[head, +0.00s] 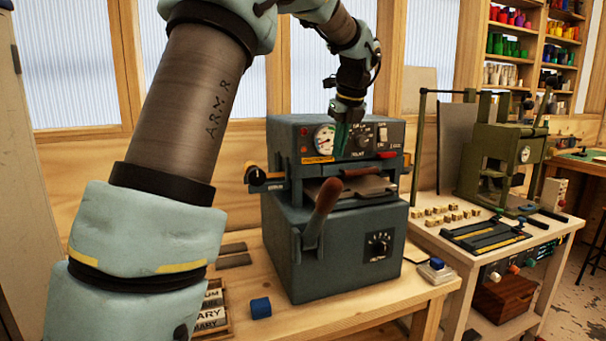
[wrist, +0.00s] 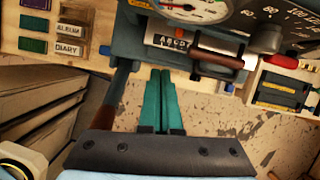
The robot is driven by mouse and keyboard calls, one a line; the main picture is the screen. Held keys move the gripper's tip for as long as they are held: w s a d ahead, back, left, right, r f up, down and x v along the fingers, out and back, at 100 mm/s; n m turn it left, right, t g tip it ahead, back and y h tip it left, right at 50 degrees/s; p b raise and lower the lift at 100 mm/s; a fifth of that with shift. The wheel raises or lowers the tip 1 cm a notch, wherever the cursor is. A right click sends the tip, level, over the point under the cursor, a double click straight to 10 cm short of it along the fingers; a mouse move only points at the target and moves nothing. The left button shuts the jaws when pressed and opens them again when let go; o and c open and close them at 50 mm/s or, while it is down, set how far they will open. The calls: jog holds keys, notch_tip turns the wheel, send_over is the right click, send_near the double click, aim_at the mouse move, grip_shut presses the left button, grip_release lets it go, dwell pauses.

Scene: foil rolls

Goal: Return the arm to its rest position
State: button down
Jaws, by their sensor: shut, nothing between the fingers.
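My gripper (head: 341,150) hangs at the end of my raised arm, in front of the upper panel of a blue-grey press machine (head: 345,240). Its green fingers point down, beside the round gauge (head: 324,139). In the wrist view the fingers (wrist: 160,74) lie side by side, shut, with nothing between them. I cannot tell whether they touch the machine. My arm crosses the left of the head view and hides part of the bench behind it.
The press has a brown-handled lever (head: 326,198) at its front. A blue block (head: 260,307) and a tray of word plates (head: 212,316) lie on the wooden bench (head: 345,318). A green press (head: 503,165) stands on the right table. Shelves of coloured rolls (head: 508,45) are behind.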

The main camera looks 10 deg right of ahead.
jog(key=s+a+f+n+g, duration=0.1)
jog(key=s+a+f+n, duration=0.5)
jog(key=a+n, duration=0.3)
jog(key=s+a+f+n, duration=0.7)
jog(key=s+a+n, duration=0.1)
jog(key=n, duration=0.3)
jog(key=s+a+f+n+g+h, duration=0.1)
jog(key=s+a+f+n, duration=0.6)
jog(key=a+n, duration=0.3)
jog(key=shift+a+f+n+g, duration=0.25)
jog(key=shift+n+g, duration=0.05)
jog(key=shift+n, duration=0.3)
